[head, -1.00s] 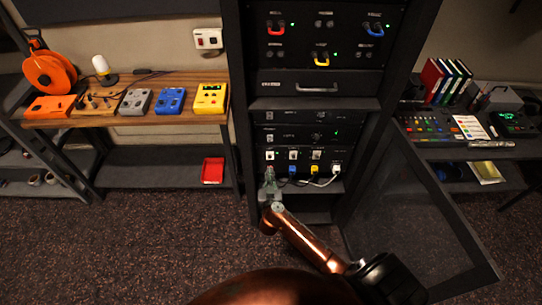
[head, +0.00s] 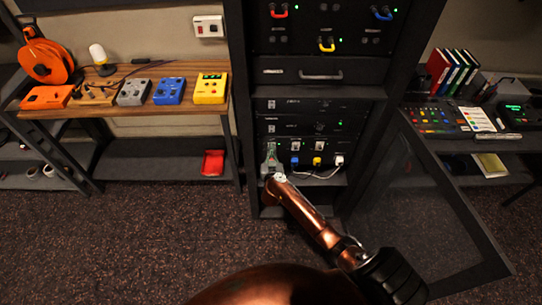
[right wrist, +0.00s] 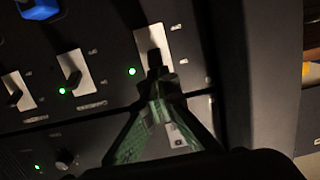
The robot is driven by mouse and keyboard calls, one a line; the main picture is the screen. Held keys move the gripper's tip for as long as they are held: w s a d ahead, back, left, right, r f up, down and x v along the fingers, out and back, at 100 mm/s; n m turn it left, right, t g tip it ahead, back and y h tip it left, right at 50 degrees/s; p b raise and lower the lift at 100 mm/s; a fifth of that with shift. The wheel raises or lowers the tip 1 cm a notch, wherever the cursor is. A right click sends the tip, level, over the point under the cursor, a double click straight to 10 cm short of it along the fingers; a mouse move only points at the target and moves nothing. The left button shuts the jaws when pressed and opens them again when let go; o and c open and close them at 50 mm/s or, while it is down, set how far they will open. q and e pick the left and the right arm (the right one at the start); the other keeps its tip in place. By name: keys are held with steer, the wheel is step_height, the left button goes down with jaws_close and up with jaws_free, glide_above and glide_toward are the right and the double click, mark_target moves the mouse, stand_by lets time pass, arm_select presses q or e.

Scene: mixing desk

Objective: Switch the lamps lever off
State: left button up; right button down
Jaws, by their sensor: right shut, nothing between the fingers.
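A black panel low in the rack holds a row of switch levers on white plates. In the head view two of them show, a middle lever (head: 295,146) and a right lever (head: 320,146). My right gripper (head: 270,153) is shut and covers the leftmost one. In the right wrist view, which looks upside down, the shut fingertips (right wrist: 158,80) are at the black handle of this end lever (right wrist: 154,57), touching or very close. Two more levers (right wrist: 74,78) (right wrist: 14,97) show to its left. Green lights glow beside them. The labels are too small to read.
Blue and yellow plugs (head: 317,161) and a white cable (head: 325,175) sit just below the levers. The open rack door (head: 430,200) stands at the right. A wooden bench (head: 130,105) with coloured boxes is at the left, a mixing desk (head: 435,120) at the right.

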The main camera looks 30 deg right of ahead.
steer(key=shift+w+d, duration=0.15)
arm_select(q)
steer(key=shift+w, duration=0.2)
arm_select(e)
steer(key=shift+f+t, duration=0.1)
steer(key=shift+t, duration=0.2)
